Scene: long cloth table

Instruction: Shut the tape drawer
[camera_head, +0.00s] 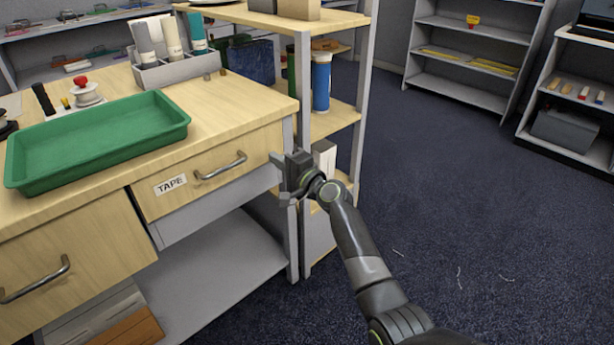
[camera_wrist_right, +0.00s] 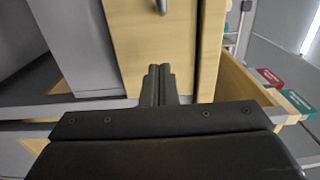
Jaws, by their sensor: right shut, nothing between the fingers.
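The tape drawer (camera_head: 205,178) has a pale wood front, a white TAPE label (camera_head: 171,185) and a metal bar handle (camera_head: 220,167). It sits under the worktop, and its front looks close to the cabinet face; I cannot tell whether a small gap is left. My right gripper (camera_head: 284,178) is at the right end of this front, right of the handle. In the right wrist view its shut, empty fingers (camera_wrist_right: 158,84) lie before a wood panel (camera_wrist_right: 190,45) with a handle (camera_wrist_right: 161,6) above them. Contact is unclear. My left gripper is out of view.
A green tray (camera_head: 100,140) and a grey bottle holder (camera_head: 178,70) stand on the worktop. Another drawer (camera_head: 75,255) is at lower left. A shelf unit (camera_head: 330,112) stands close on the right of the bench.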

